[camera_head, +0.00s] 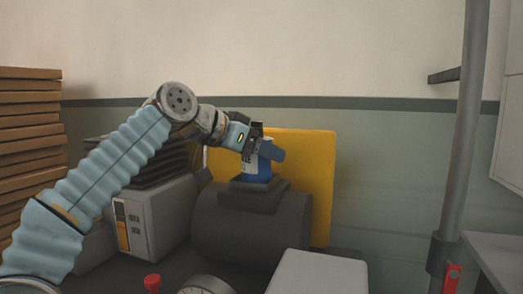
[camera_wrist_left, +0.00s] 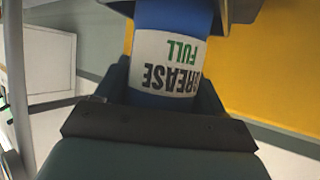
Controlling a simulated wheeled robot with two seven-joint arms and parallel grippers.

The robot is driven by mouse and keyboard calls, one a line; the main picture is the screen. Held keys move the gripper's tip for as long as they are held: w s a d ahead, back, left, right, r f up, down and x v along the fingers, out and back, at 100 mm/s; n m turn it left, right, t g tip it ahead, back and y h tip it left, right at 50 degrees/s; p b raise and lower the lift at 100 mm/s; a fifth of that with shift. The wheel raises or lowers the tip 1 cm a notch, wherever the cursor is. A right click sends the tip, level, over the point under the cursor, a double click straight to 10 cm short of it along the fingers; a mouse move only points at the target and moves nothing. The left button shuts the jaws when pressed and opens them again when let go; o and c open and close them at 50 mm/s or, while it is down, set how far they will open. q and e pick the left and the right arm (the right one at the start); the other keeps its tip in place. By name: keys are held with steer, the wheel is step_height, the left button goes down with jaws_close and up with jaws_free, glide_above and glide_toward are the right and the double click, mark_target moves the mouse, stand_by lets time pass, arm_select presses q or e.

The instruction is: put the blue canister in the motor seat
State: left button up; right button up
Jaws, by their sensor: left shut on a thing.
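The blue canister (camera_head: 256,165) stands about upright on the dark square seat (camera_head: 252,193) on top of the grey cylindrical motor (camera_head: 265,228). Its lower end is at the seat; I cannot tell whether it is fully inside. My left gripper (camera_head: 262,148) is shut on the canister near its upper part, reaching in from the left. In the left wrist view the canister (camera_wrist_left: 170,55) lies between the fingers, its white label reading "GREASE FULL". My right gripper is in neither view.
A yellow panel (camera_head: 318,180) stands right behind the motor. A grey box (camera_head: 155,215) is at its left and a pale box (camera_head: 318,273) in front. A red knob (camera_head: 152,283) and a round gauge (camera_head: 206,284) are at the front. A grey pole (camera_head: 468,130) rises at the right.

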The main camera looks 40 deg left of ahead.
arm_select(q)
steer(key=shift+f, duration=0.15)
steer(key=o, duration=1.3)
steer(key=shift+r, duration=0.25)
steer(key=v, duration=1.2)
